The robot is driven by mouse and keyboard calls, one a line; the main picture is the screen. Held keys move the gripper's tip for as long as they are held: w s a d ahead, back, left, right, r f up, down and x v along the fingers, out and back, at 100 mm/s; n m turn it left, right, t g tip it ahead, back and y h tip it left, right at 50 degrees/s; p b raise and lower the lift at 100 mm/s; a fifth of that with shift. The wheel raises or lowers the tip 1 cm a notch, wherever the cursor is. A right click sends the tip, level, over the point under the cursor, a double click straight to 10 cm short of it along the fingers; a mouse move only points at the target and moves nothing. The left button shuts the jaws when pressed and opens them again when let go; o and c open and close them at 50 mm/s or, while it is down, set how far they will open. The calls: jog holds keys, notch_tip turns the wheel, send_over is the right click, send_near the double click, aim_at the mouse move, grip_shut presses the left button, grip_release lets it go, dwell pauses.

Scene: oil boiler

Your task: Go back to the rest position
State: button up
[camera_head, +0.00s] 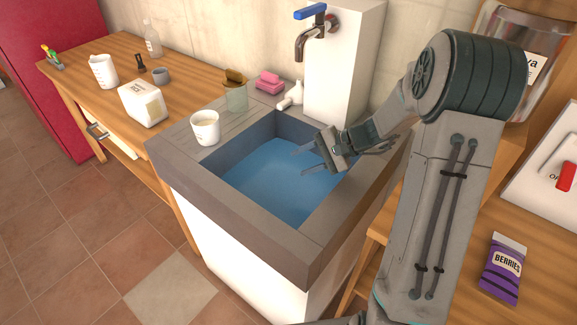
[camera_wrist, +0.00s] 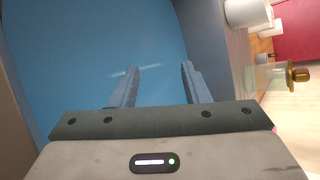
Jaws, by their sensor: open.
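My gripper (camera_head: 308,160) is open and empty over the right part of the sink basin, its fingers pointing left in the head view. The wrist view shows both fingers (camera_wrist: 160,85) apart with nothing between them and the blue basin (camera_wrist: 110,40) behind. The sink (camera_head: 180,165) has a grey stone rim and a blue inside (camera_head: 265,178). My arm reaches in from the right and covers part of the sink's right side.
A white cup (camera_head: 205,128), a glass jar (camera_head: 236,97) and a pink sponge (camera_head: 268,82) stand on the sink rim. A tap (camera_head: 308,40) rises behind. A wooden table (camera_head: 95,75) is at left. A purple berries packet (camera_head: 503,267) lies on the right surface.

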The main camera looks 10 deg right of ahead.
jog(key=s+d+r+n+h+p, duration=0.1)
jog(key=s+r+n+h+p, duration=0.2)
jog(key=s+r, duration=0.4)
jog(key=s+d+r+n+h+p, duration=0.2)
jog(key=s+r+n+h, duration=0.3)
jog(key=s, duration=1)
notch_tip(320, 180, up, 4)
jog(key=h+p, duration=0.1)
jog(key=h, duration=0.1)
jog(key=shift+s+d+f+h+p, duration=0.2)
jog(key=shift+s+h+p, duration=0.1)
jog(key=shift+s+h, duration=0.1)
